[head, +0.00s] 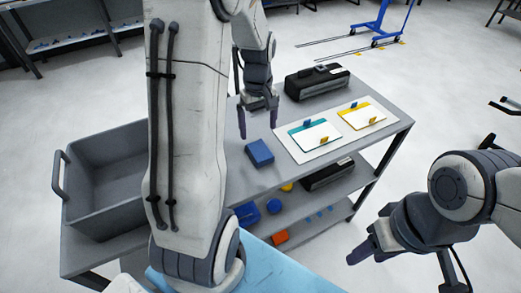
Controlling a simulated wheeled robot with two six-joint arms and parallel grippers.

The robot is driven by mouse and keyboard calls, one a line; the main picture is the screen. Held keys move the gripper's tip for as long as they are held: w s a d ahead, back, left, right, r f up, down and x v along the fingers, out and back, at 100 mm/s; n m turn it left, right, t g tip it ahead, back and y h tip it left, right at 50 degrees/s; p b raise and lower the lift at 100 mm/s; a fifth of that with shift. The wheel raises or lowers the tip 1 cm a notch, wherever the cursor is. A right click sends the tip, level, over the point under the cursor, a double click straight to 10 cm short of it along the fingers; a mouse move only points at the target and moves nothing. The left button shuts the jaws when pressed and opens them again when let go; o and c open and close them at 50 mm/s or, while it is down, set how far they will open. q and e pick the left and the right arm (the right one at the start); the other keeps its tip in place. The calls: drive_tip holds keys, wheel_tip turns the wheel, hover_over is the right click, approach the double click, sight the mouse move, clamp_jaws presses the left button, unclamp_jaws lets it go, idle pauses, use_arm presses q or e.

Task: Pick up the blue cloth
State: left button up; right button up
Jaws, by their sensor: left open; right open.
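The blue cloth (260,153) looks like a small folded blue block and lies on the grey cart top (238,182), in front of the white mat. My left gripper (258,122) points down just behind and above the cloth, with its fingers apart and nothing between them. My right gripper (366,256) is at the lower right, out over the floor beside the cart, open and empty. A large arm link of mine covers the left middle of the view and hides part of the cart.
A grey bin (108,150) stands at the cart's left end. A black case (317,82) sits at the back. Teal (314,135) and yellow (362,115) framed cards lie on a white mat (297,154). The lower shelf holds an orange block (280,237) and other items.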

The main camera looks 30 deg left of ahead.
use_arm(q)
hover_over(259, 150)
wheel_tip(259, 150, down, 4)
drive_tip(key=shift+s+f, duration=0.1)
drive_tip(key=shift+f, duration=0.1)
drive_tip(key=shift+f+p, duration=0.55)
drive_tip(key=shift+f, duration=2.05)
drive_tip(key=c, duration=1.2)
drive_tip(key=shift+o, duration=0.2)
drive_tip(key=shift+r, duration=0.1)
